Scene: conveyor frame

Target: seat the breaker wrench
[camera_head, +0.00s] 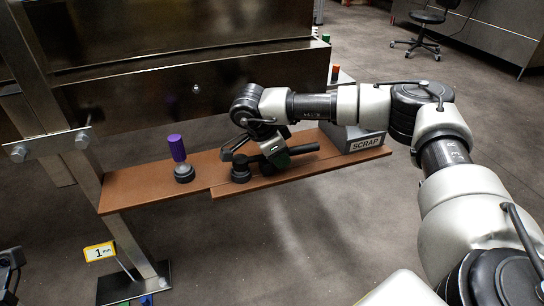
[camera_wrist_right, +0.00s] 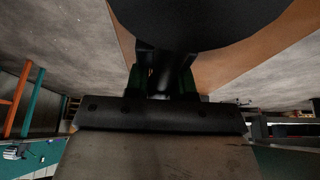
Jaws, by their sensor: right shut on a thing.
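A dark tool with a round head, which looks like the breaker wrench (camera_head: 302,149), lies low over the brown shelf. My right gripper (camera_head: 268,155) is shut on it, with the tool's bar reaching right and the dark round part (camera_head: 240,172) to the left at shelf level. I cannot tell whether the two are joined. In the right wrist view a large dark round shape (camera_wrist_right: 200,22) fills the top, just beyond the gripper (camera_wrist_right: 160,85). A dark piece at the lower left edge looks like my left gripper (camera_head: 10,265); its fingers are unclear.
A purple-handled piece (camera_head: 177,148) stands on a dark round base on the left part of the brown shelf (camera_head: 135,194). A grey SCRAP bin (camera_head: 357,136) stands at the shelf's right end. A metal post (camera_head: 60,120) rises at the left, with dark panels behind.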

